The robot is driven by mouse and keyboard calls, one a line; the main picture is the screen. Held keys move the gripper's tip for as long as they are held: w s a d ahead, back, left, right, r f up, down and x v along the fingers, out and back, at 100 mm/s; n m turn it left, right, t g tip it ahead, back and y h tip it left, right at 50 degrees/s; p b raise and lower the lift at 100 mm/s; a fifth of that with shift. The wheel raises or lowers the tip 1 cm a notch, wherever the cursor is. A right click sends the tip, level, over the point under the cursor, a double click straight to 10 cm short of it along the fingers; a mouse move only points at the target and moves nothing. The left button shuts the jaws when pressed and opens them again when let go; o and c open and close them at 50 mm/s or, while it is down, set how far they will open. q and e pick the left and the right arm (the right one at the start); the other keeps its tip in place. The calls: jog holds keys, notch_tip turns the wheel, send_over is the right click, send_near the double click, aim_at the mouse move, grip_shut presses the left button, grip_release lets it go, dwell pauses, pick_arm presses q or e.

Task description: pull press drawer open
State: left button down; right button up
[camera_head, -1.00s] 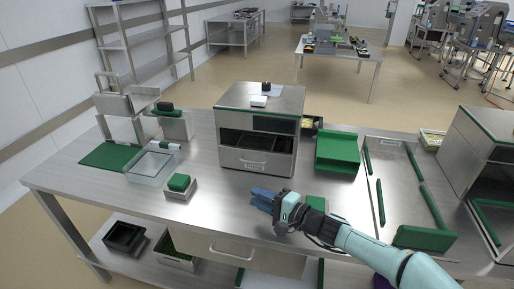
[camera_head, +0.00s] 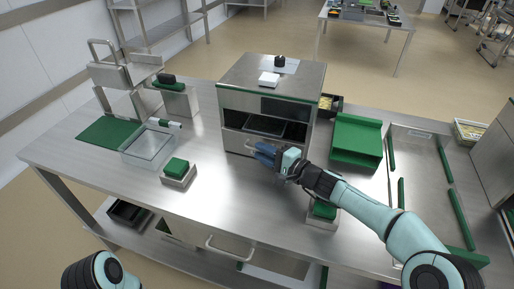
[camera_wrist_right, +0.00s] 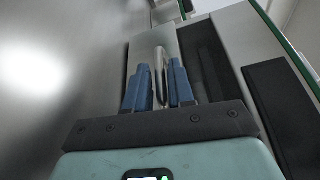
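The press (camera_head: 290,75) is a steel box on the table, with a dark opening in its front. Its drawer front (camera_head: 230,141) is the low steel panel, and it looks shut. My right gripper (camera_head: 258,151) is at this panel and hides most of the drawer handle in the head view. In the right wrist view the handle (camera_wrist_right: 161,62) stands between the two blue fingers of the gripper (camera_wrist_right: 160,72). The fingers are apart, one on each side of the handle, and do not look clamped on it. My left gripper is out of view; only part of that arm shows at lower left.
A clear tray (camera_head: 147,150) and a green-topped block (camera_head: 177,171) stand left of the press. A green bin (camera_head: 357,143) stands to its right. Another green-topped block (camera_head: 324,211) is beside my right forearm. The table before the press is mostly bare.

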jog(key=shift+x, duration=1.4)
grip_shut()
